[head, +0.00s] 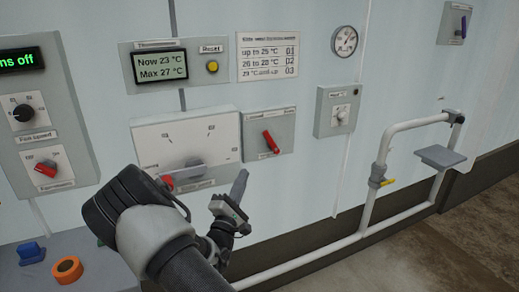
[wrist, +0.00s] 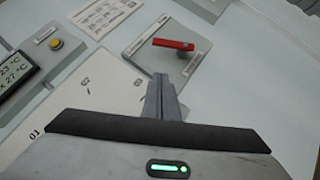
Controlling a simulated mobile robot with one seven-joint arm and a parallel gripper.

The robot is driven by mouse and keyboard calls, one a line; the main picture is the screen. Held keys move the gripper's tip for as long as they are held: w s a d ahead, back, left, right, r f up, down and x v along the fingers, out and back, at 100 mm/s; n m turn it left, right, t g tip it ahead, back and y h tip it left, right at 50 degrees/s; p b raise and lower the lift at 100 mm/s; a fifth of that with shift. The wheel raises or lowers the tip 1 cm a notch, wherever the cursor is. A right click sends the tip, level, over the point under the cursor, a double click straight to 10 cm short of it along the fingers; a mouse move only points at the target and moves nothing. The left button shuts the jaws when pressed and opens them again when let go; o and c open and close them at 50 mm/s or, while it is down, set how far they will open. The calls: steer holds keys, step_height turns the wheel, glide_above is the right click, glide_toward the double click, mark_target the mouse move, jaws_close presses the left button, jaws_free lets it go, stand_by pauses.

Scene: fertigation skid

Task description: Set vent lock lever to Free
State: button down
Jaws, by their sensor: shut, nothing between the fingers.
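The vent lock lever looks to be the red lever (head: 270,141) on a small grey plate (head: 283,125). Its handle leans up and to the left, towards the left one of two small labels along the plate's top; the print is too small to read surely. In the wrist view the red lever (wrist: 173,44) lies just beyond my fingertips, with a gap between. My gripper (head: 240,182) is shut and empty, below and left of the lever, in front of the wall. Its closed fingers (wrist: 160,82) point towards the lever's plate.
A large white dial panel (head: 190,135) with a red-tipped pointer, partly hidden by my arm, adjoins the plate on the left. A thermometer display (head: 160,65) and a printed card (head: 268,52) are above. A small knob box (head: 340,110) and white pipes (head: 375,170) stand to the right.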

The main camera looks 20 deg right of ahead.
steer(key=shift+d, duration=0.1)
glide_toward(269, 141)
steer(key=shift+w+d+r+b, duration=0.15)
steer(key=shift+w+d+r, duration=0.25)
steer(key=shift+w, duration=0.45)
steer(key=shift+w+d+r+b, duration=0.1)
steer(key=shift+w+d+r, duration=0.3)
steer(key=shift+w, duration=0.5)
steer(key=shift+w+d+r+b, duration=0.15)
steer(key=shift+w+d+r, duration=0.1)
steer(key=shift+w+r, duration=0.5)
steer(key=shift+w+f, duration=0.1)
steer(key=shift+d+m+g+p, duration=0.1)
steer(key=shift+m+g+p, duration=0.2)
steer(key=shift+p, duration=0.05)
